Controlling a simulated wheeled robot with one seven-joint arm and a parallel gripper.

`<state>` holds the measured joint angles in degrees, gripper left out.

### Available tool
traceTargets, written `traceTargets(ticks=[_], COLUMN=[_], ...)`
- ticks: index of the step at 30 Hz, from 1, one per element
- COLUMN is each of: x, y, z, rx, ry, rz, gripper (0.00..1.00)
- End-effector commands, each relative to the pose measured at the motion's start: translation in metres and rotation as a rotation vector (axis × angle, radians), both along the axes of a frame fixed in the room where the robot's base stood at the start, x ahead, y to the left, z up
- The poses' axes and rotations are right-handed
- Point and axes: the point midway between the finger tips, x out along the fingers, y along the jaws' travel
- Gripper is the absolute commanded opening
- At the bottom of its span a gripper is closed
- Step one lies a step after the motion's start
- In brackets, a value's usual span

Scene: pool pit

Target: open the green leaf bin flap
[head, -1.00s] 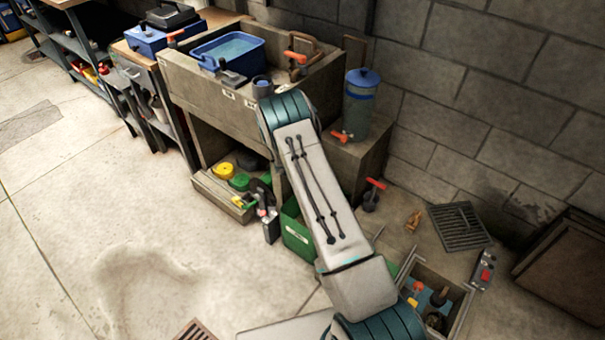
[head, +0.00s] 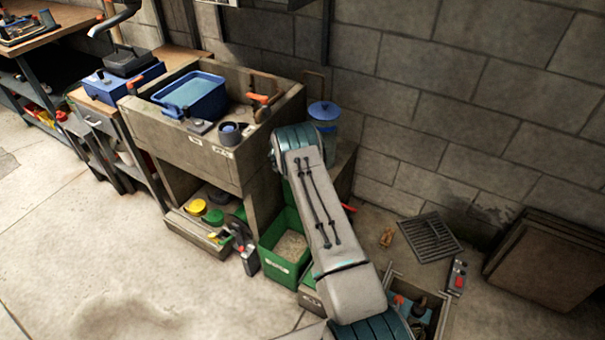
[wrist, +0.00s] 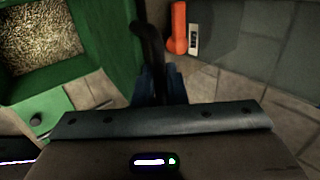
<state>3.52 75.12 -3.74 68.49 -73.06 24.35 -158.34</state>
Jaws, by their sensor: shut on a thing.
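The green leaf bin (head: 285,275) stands on the floor beside the concrete sink, with pale litter showing inside it. In the wrist view its green rim (wrist: 60,76) and the litter fill the upper left. A broad green panel (wrist: 112,40) stands at the right of the litter; I cannot tell whether it is the flap or a wall. My gripper (wrist: 160,84) is shut on a dark bar-like handle (wrist: 147,45) beside this panel. My arm hides the gripper and part of the bin in the head view.
The concrete sink (head: 190,150) with a blue basin (head: 196,92) stands left of the bin. A blue-lidded container (head: 324,110) is behind my arm. A floor grate (head: 430,238) lies right. An orange object (wrist: 179,28) is close beside the handle. Open floor lies at left.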

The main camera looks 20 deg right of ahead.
Motion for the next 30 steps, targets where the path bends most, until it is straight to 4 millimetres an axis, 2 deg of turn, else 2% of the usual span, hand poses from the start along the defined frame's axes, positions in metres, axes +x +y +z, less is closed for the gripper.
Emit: traceTargets(ticks=[11, 12, 13, 14, 24, 30], x=[0.001, 0.001, 0.001, 0.001, -0.001, -0.007], y=[0.002, 0.002, 0.002, 0.002, 0.003, 0.011], z=[0.000, 0.000, 0.000, 0.000, -0.002, 0.012], rx=[0.001, 0.001, 0.001, 0.001, 0.003, 0.002], ry=[0.000, 0.000, 0.000, 0.000, 0.004, 0.004], rz=[0.003, 0.003, 0.003, 0.003, 0.004, 0.006], gripper=[0.00, 0.17, 0.25, 0.28, 0.28, 0.28])
